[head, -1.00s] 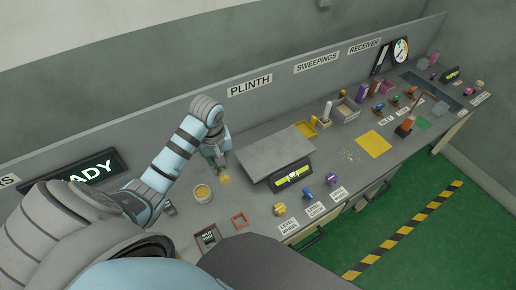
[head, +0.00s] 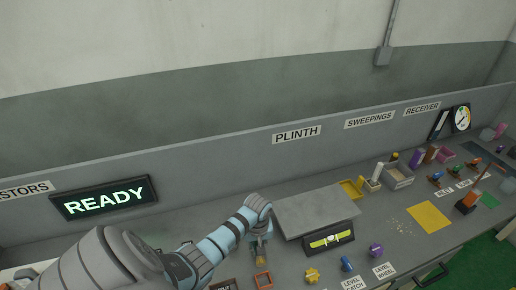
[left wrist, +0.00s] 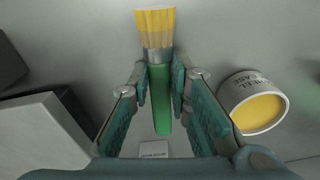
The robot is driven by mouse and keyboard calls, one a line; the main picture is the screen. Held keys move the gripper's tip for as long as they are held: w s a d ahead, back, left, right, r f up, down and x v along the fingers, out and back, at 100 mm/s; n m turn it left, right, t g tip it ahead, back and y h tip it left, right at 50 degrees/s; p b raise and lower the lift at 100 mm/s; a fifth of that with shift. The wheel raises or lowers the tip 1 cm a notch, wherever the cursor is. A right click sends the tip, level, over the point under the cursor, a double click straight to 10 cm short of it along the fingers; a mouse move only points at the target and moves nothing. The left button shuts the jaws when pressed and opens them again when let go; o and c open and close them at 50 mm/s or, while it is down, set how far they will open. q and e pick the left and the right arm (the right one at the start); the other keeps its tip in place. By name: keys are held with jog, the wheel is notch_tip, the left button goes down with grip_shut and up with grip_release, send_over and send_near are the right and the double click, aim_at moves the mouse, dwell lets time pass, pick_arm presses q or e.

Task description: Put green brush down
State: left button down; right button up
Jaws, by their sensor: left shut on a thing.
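My left gripper (head: 261,247) is low over the bench, left of the grey plinth slab (head: 316,212). In the left wrist view, my left gripper (left wrist: 160,88) is shut on the green brush (left wrist: 160,98), with a finger on either side of its green handle. The brush has a metal collar and yellow bristles that point away from the gripper. Its bristles (head: 262,261) also show in the head view. I cannot tell whether the brush touches the bench. My right gripper is not in view.
A grease tin (left wrist: 255,103) with yellow contents stands right of the gripper in the wrist view. A yellow mat (head: 429,216) lies farther right. A back panel runs behind the bench.

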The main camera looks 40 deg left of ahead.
pick_arm(q)
jog(key=c, duration=1.5)
grip_release()
